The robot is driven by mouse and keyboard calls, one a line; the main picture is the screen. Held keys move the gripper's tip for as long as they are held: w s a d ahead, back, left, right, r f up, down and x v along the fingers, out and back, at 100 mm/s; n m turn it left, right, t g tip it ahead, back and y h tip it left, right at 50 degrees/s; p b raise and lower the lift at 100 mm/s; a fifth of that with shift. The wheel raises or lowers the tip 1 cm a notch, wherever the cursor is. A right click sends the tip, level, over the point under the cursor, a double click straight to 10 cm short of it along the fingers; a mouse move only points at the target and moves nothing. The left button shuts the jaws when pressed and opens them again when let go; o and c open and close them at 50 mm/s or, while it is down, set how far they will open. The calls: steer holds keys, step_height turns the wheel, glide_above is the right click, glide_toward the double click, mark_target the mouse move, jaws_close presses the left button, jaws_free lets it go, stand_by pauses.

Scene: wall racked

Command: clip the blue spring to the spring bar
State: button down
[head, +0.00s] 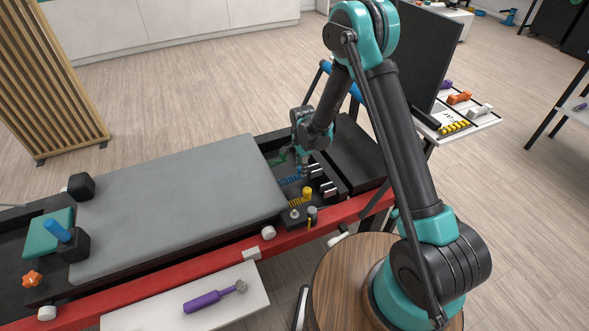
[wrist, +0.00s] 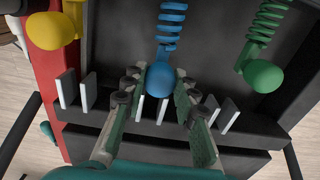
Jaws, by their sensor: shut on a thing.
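The blue spring (wrist: 172,18) ends in a round blue knob (wrist: 162,82). My gripper (wrist: 160,84) has a finger on each side of this knob and is shut on it. The spring bar (wrist: 180,125) is a dark bar with pairs of upright white plates, below the knob in the wrist view. The middle pair (wrist: 152,107) lies between my fingers, just past the knob. I cannot tell whether the knob touches it. In the head view my gripper (head: 301,163) is over the frame's far end, partly hiding the blue spring (head: 289,180).
The grey carriage (head: 180,195) and red rail (head: 215,252) border the well. A white board (head: 225,310) holds a purple tool (head: 205,299).

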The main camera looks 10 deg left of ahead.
steer(key=shift+w+d, duration=0.55)
steer(key=shift+d, duration=0.15)
steer(key=shift+w+d, duration=0.5)
steer(key=shift+d, duration=0.2)
steer(key=c, duration=1.1)
jaws_free()
step_height(320, 180, up, 19)
